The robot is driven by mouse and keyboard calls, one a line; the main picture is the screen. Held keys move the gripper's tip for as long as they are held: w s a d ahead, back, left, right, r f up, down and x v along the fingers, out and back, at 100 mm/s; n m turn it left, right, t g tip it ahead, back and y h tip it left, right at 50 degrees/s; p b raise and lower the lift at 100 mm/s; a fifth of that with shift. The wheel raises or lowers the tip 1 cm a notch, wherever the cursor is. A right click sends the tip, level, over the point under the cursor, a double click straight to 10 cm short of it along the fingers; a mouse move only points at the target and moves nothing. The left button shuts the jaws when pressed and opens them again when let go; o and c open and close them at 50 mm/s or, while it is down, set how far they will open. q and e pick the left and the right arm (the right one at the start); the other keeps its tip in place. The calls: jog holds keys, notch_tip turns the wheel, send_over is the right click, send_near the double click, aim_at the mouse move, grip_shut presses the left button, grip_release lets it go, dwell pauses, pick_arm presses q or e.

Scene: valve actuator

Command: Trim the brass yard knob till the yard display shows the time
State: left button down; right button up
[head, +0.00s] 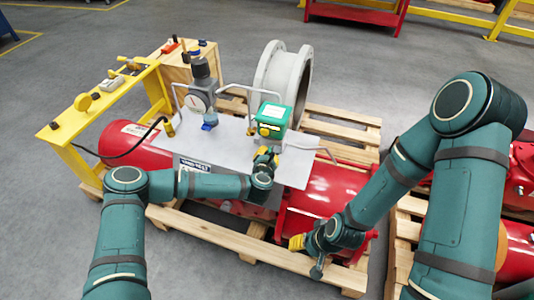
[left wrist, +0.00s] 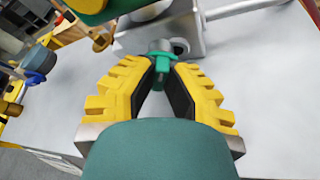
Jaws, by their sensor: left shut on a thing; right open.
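A green box with a pale display face (head: 273,113) stands on the grey plate, with a yellow part on its lower front; the display is too small to read. My left gripper (head: 266,157) is just below this box. In the left wrist view its yellow fingers (left wrist: 162,76) close in on a small green handle (left wrist: 160,63) below a grey metal block (left wrist: 165,38). I cannot make out a brass colour on the gripped piece. A brass-coloured fitting (left wrist: 103,40) shows to its left. My right gripper (head: 306,254) is open and empty by the pallet's front.
Red tanks (head: 325,200) lie beneath on a wooden pallet (head: 215,240). A yellow bench (head: 105,104) stands left, and a grey flanged ring (head: 284,75) behind.

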pick_arm(q)
jog(key=shift+m, duration=0.3)
dwell(0.4)
jog(key=c, duration=1)
grip_release()
